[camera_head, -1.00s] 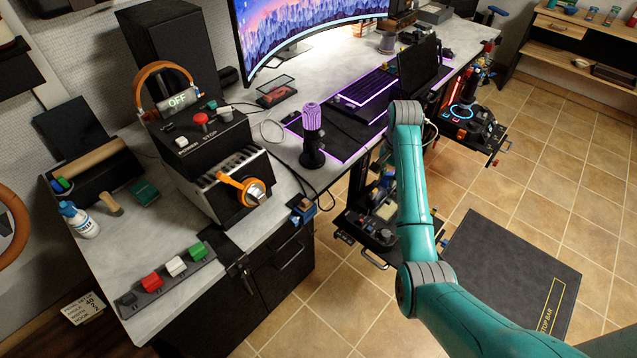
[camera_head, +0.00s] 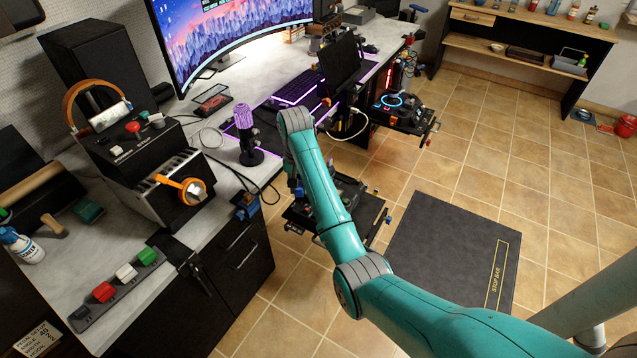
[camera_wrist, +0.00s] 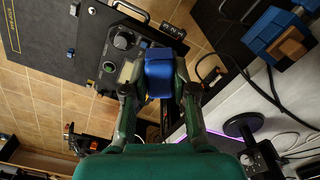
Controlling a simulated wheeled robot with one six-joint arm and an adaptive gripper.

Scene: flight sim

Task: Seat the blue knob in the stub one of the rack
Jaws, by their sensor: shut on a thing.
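A blue knob (camera_wrist: 159,72) is between the fingertips of my gripper (camera_wrist: 159,90) in the wrist view, touched by both fingers. It hangs above the dark panel of a rig unit, apart from it as far as I can see. In the head view my gripper is mostly hidden behind my forearm, over the floor right of the desk. The grey rack (camera_head: 120,296) lies on the near left part of the desk, far from my gripper. It carries a red knob (camera_head: 103,292), a white knob (camera_head: 126,272) and a green knob (camera_head: 148,256). Its near-left end shows no coloured knob.
A black throttle box (camera_head: 130,150) with an orange-handled lever and a purple microphone (camera_head: 240,118) stand on the desk. A pedal unit (camera_head: 365,210) is below my forearm. A dark floor mat (camera_head: 450,240) and open tiles lie to the right.

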